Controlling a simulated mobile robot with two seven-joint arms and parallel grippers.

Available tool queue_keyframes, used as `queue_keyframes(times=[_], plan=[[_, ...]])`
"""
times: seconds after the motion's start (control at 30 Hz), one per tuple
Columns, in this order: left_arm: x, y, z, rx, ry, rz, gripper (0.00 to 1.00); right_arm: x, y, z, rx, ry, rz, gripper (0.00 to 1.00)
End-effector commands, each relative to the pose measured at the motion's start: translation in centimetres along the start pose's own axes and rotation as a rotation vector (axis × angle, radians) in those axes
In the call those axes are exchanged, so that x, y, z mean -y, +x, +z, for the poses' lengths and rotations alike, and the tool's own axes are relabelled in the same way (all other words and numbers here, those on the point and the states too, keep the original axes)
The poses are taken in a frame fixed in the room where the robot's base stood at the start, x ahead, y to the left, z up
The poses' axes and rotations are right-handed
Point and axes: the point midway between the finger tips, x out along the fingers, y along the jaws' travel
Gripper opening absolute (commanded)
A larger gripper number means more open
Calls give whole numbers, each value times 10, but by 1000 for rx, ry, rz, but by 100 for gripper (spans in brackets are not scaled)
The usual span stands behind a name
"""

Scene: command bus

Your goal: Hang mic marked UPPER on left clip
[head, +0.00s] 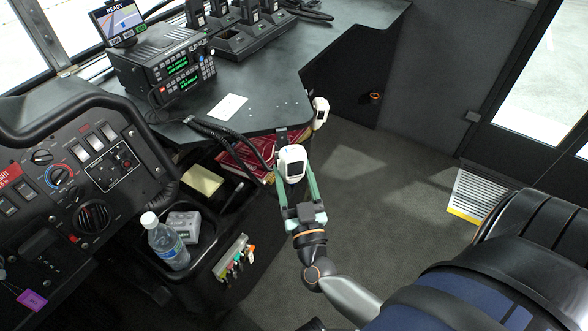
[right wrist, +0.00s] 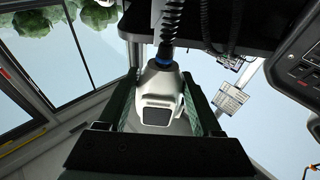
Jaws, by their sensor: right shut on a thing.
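My right gripper (head: 296,178) is shut on a white mic (head: 291,161) with a dark square face, just off the front edge of the desk. In the right wrist view the held mic (right wrist: 158,92) sits between the green fingers (right wrist: 160,110), with a coiled black cord (right wrist: 172,22) at its blue-banded end. A second white mic (head: 320,112) hangs at the desk edge, behind and right of the held one. A small dark clip (head: 281,134) shows at the desk edge just above the held mic. No marking on either mic is readable. My left gripper is out of view.
Two stacked radios (head: 172,70) stand on the desk (head: 270,75), with black cords (head: 215,132) running over its front edge. Red binders (head: 243,158) lie below. A water bottle (head: 166,243) stands in a tray at lower left. The floor to the right is clear up to the seat.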

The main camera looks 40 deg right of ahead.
Motion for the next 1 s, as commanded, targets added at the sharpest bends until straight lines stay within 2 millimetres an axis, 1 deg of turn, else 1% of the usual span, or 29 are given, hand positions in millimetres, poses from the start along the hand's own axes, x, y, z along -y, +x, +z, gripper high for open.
queue_keyframes(times=[0.03,0.27,0.6,0.67,0.97,1.0], plan=[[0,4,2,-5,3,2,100,-1,0,8,-1,-3,11,22],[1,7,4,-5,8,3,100,-3,6,16,0,-6,22,22],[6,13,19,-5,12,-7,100,-2,27,31,-1,-6,21,22],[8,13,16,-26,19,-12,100,-2,30,34,0,-6,21,22],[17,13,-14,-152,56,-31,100,-2,45,44,0,-7,20,22],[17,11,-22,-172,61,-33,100,-2,49,44,-1,-7,20,22]])
